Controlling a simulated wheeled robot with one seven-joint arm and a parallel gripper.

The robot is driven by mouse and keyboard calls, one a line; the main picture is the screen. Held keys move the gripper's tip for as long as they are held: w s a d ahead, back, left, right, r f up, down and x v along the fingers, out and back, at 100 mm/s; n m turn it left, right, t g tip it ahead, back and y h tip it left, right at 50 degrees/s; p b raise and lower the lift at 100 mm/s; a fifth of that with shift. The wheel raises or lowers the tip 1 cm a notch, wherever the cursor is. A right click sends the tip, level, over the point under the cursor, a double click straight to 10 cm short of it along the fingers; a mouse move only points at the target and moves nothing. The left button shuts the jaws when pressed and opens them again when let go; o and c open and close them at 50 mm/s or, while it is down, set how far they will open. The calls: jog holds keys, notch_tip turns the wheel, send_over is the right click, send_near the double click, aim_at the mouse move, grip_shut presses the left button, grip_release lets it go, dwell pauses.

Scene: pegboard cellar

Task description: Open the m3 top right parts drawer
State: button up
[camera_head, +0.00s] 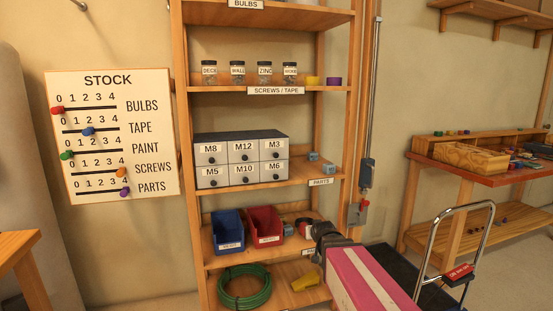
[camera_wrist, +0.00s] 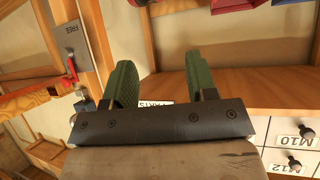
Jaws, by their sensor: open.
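The parts cabinet (camera_head: 240,134) stands on a middle shelf, with two rows of white drawers. The M3 drawer (camera_head: 275,149) is at its top right and looks shut, with a dark knob under the label. The M6 drawer (camera_head: 275,171) is directly below it. My gripper (camera_wrist: 160,85) is open, its two green fingers apart with nothing seen between them. In the head view my arm's end is below and right of the cabinet, apart from it.
A blue bin (camera_head: 228,232) and a red bin (camera_head: 264,226) sit on the shelf below. Small blue-grey blocks (camera_head: 326,169) lie right of the cabinet. The wooden shelf post (camera_head: 356,110) and a metal rail (camera_head: 371,80) stand to the right.

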jog(key=w+a+r+n+t+y, duration=0.1)
jog(key=w+a+r+t+y, duration=0.2)
jog(key=r, duration=0.4)
jog(key=w+a+r+t, duration=0.1)
jog(key=a+r+t, duration=0.2)
jog(key=a+r, duration=0.3)
jog(key=n+t+y, duration=0.2)
jog(key=t+y, duration=0.2)
send_near(276, 156)
jog(key=shift+g, duration=0.3)
jog(key=x, duration=0.9)
jog(key=shift+w+r, duration=0.2)
jog(key=shift+w, duration=0.1)
grip_shut()
jog(key=shift+s, duration=0.15)
